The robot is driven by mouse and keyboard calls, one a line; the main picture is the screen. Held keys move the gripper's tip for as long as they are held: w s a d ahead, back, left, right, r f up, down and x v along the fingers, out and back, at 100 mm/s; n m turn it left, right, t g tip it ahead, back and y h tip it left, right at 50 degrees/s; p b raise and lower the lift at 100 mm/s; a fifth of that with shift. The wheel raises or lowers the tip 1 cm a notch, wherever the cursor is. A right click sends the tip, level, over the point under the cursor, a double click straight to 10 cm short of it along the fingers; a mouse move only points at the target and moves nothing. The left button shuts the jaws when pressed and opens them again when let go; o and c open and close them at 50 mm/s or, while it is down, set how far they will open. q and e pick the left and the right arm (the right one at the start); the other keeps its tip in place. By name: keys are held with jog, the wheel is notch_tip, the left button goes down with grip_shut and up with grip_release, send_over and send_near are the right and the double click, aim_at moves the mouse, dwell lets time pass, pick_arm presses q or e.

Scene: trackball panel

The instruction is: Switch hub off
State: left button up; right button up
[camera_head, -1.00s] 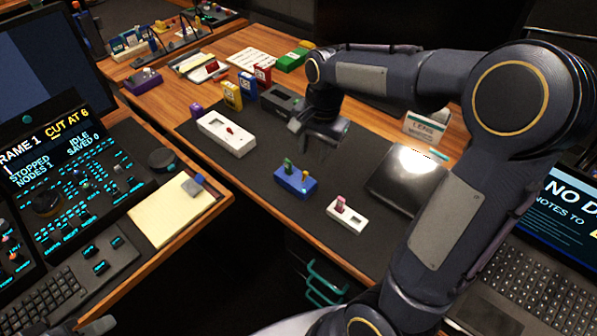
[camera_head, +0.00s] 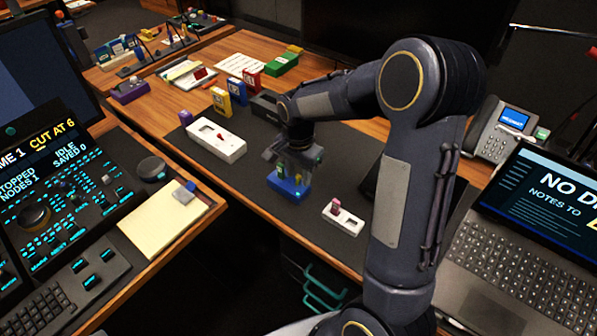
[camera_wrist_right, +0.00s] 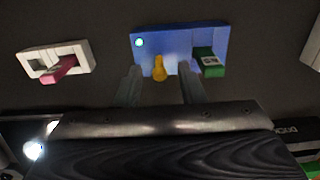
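A blue hub (camera_head: 289,186) lies on the dark desk mat; it also shows in the right wrist view (camera_wrist_right: 190,38). It bears a yellow switch lever (camera_wrist_right: 159,68), a green plug-like piece (camera_wrist_right: 208,62) and a lit greenish light (camera_wrist_right: 140,42). My right gripper (camera_head: 291,163) is above the hub, pointing down and partly covering it in the head view. In the right wrist view its two fingers (camera_wrist_right: 159,82) are apart, with the yellow lever appearing between them; I cannot tell whether they touch it. My left gripper is not in view.
A white box with a pink piece (camera_head: 343,216) lies right of the hub. A larger white box with a red piece (camera_head: 217,140) lies to its left. Coloured blocks and a dark box stand behind. A laptop (camera_head: 520,240) is at right. The mat in front of the hub is clear.

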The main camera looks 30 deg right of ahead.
aim_at(297, 182)
jog(key=shift+c, duration=0.5)
grip_shut()
jog(key=shift+s+a+f+t+h+b, duration=0.15)
jog(key=shift+a+t+h+b, duration=0.2)
jog(key=shift+h+b, duration=0.45)
jog(key=h+b, duration=0.2)
jog(key=b, duration=0.1)
jog(key=a+t+h+b, duration=0.1)
jog(key=h+b, duration=0.1)
jog(key=b, duration=0.2)
jog(key=s+a+t+h+b, duration=0.1)
jog(key=b, duration=0.2)
jog(key=shift+a+f+t+h, duration=0.15)
jog(key=shift+f+t+h, duration=0.15)
jog(key=shift+h, duration=0.1)
jog(key=shift+a+r+h+b, duration=0.15)
jog(key=shift+h+b, duration=0.25)
jog(key=shift+b, duration=0.5)
